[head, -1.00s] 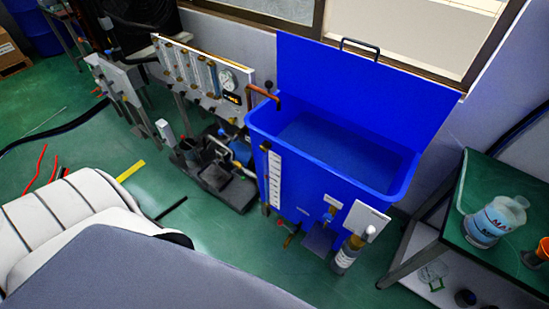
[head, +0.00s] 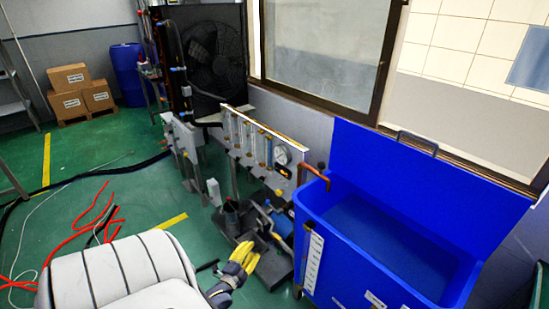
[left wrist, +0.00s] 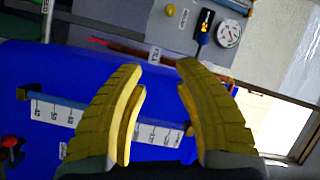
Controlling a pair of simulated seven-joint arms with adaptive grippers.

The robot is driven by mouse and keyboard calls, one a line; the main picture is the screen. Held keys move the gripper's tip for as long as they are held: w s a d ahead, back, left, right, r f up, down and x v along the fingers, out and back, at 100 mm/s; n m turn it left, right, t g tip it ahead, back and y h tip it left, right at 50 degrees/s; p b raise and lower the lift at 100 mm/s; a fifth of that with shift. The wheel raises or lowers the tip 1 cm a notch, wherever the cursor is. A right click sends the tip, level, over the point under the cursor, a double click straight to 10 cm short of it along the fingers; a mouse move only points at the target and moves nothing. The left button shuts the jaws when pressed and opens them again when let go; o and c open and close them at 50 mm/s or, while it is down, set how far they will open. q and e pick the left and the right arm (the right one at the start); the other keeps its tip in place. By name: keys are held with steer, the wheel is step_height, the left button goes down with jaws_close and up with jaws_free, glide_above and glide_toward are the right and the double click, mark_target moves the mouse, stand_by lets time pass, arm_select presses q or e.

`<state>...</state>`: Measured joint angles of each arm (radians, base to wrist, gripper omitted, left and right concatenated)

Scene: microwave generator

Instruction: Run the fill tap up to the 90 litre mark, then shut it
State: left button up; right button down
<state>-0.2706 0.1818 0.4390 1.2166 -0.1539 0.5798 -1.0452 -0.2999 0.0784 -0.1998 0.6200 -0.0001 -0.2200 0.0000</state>
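The blue tank (head: 345,245) stands at the right with its lid up. A copper spout (head: 313,172) bends over its left rim. A white level scale (head: 313,262) is on the tank's front; it also shows in the left wrist view (left wrist: 65,114). I cannot read the water level. My left gripper (head: 246,256) has yellow fingers and is left of the tank, in front of the pump. In the left wrist view its fingers (left wrist: 160,67) are apart with nothing between them. A small label reading FILL (left wrist: 154,55) shows just beyond the fingertips. My right gripper is not in view.
A panel with flow tubes and a round gauge (head: 282,157) stands left of the tank. A pump unit (head: 278,220) is on the floor below it. Red hoses (head: 70,238) lie on the green floor at left. Boxes (head: 70,77) and a blue drum (head: 128,73) are farther back.

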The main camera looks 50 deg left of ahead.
arm_select(q)
step_height(320, 180, up, 5)
steer(key=m+t, duration=0.2)
steer(key=m, duration=0.2)
glide_toward(272, 207)
steer(key=x, duration=1)
steer(key=shift+w+a+f, duration=0.15)
steer(key=shift+a+f, duration=0.05)
steer(key=shift+a, duration=0.1)
steer(key=shift+c, duration=0.3)
jaws_close()
